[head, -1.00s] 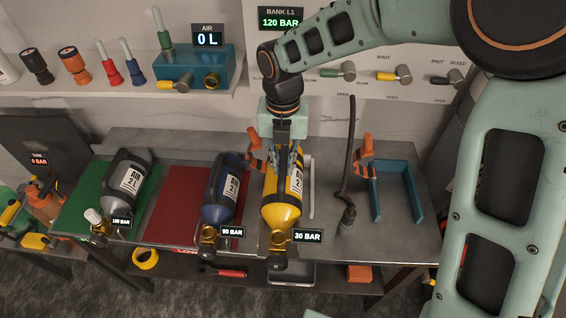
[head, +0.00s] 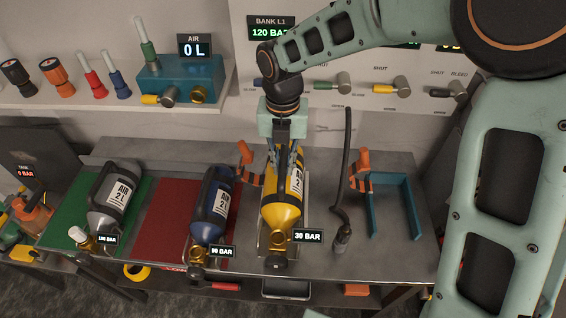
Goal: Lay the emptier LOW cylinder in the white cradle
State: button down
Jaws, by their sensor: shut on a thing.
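The yellow cylinder (head: 282,211), tagged 30 BAR, lies lengthwise with its brass valve toward me. My gripper (head: 284,158) comes down from above and is shut on its far upper part. The white cradle (head: 305,200) is directly below and around the yellow cylinder, mostly hidden by it; its right rail shows. I cannot tell whether the cylinder touches the cradle or hangs just above it. The dark blue cylinder (head: 213,207), with a tag that seems to read 90 BAR, lies by the red mat's right edge. The grey cylinder (head: 113,196) lies on the green mat.
The red mat (head: 165,215) is bare on its left. A wall panel with valves (head: 390,87) and a shelf (head: 110,107) are behind.

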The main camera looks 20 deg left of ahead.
jog(key=shift+w+f+b, duration=0.1)
jog(key=shift+f+b, duration=3.3)
jog(key=shift+f, duration=2.9)
